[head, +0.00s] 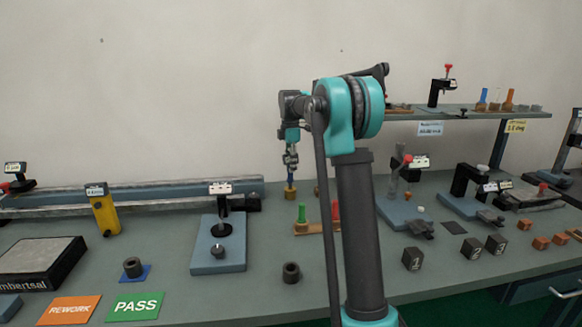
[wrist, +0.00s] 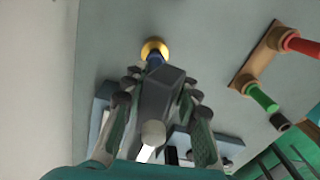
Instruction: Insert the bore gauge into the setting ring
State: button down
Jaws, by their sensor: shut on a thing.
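My gripper (head: 291,158) is shut on a slim tool, which looks like the bore gauge; it has a dark grey body (wrist: 162,92), a blue neck and a brass end. In the head view the blue and brass part of the gauge (head: 290,182) points down below my gripper, over the back of the bench. In the wrist view my gripper (wrist: 158,100) has a finger on either side of the grey body. Two dark rings show: one ring (head: 133,266) on a blue pad, one ring (head: 291,272) bare on the bench; I cannot tell which is the setting ring.
A wooden rack (head: 308,229) with green and red gauges stands just right of the held tool; it also shows in the wrist view (wrist: 255,55). A blue-based stand (head: 218,252) is to the left. A yellow gauge (head: 103,212) stands farther left. PASS (head: 135,307) and REWORK cards lie in front.

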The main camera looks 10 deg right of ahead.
aim_at(291, 180)
jog(key=shift+f, duration=1.7)
dwell(1.6)
dwell(0.8)
jog(key=c, duration=1.1)
grip_release()
jog(key=shift+o, duration=0.2)
